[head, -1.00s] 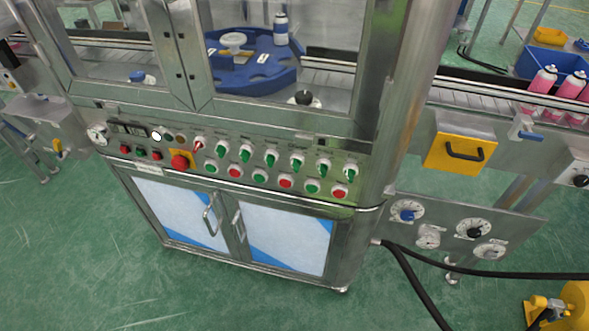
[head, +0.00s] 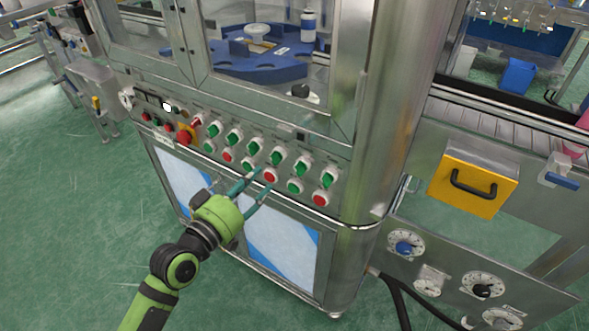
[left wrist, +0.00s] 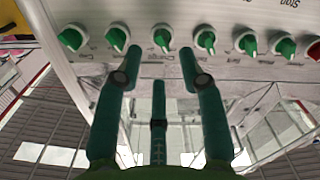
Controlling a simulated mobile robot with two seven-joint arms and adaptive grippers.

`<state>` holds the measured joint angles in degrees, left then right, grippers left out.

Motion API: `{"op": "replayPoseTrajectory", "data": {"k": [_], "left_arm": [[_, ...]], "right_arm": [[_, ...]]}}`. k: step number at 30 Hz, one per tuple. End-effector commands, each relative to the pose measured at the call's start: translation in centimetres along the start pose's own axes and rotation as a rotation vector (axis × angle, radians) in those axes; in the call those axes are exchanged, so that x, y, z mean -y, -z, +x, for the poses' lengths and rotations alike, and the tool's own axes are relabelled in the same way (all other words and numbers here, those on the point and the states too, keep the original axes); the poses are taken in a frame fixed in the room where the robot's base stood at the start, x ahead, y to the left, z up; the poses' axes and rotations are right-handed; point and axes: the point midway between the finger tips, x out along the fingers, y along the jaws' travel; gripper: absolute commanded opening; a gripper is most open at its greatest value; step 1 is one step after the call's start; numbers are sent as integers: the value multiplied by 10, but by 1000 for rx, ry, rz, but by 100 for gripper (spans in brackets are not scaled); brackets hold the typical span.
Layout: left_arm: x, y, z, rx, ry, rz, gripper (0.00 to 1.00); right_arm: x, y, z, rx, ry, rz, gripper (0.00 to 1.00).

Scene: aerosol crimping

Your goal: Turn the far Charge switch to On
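A row of green rotary switches (head: 277,157) sits on the steel control panel, above a row of red and green buttons. The labels are too small to read in the head view, so I cannot tell there which is the far Charge switch. In the left wrist view a green switch (left wrist: 162,38) lies ahead, between my fingertips in the picture; the small label by it may read Charge, but it is blurred. My left gripper (head: 263,180) is open and empty, its fingers pointing at the panel over the lower buttons; it also shows in the left wrist view (left wrist: 161,62). My right gripper is out of view.
A red emergency stop (head: 186,134) is at the left of the panel. Red button (head: 270,175) is close by the fingertips. A steel corner post (head: 400,100) stands at right, with a yellow box (head: 474,183) beyond. Green floor is free at front left.

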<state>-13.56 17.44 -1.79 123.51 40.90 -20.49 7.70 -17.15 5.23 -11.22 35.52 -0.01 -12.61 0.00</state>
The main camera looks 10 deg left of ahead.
Motion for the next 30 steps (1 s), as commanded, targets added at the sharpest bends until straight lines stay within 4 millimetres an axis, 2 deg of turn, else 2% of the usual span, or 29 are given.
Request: {"op": "replayPoseTrajectory", "data": {"k": [5,10,15,19,27,29,30], "left_arm": [[-7,8,12,-14,-16,-2,40],[-7,9,39,-14,-15,-2,40],[-7,7,60,-11,-14,-1,40],[-7,7,68,-11,-13,-1,40],[-7,6,70,-10,-13,1,40],[-7,6,69,-10,-13,1,16],[-6,6,69,-10,-13,1,0]], "right_arm": [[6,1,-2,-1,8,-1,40],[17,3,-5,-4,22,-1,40],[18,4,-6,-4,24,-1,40],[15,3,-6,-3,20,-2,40],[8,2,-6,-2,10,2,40],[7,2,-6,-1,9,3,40],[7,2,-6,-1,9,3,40]]}}
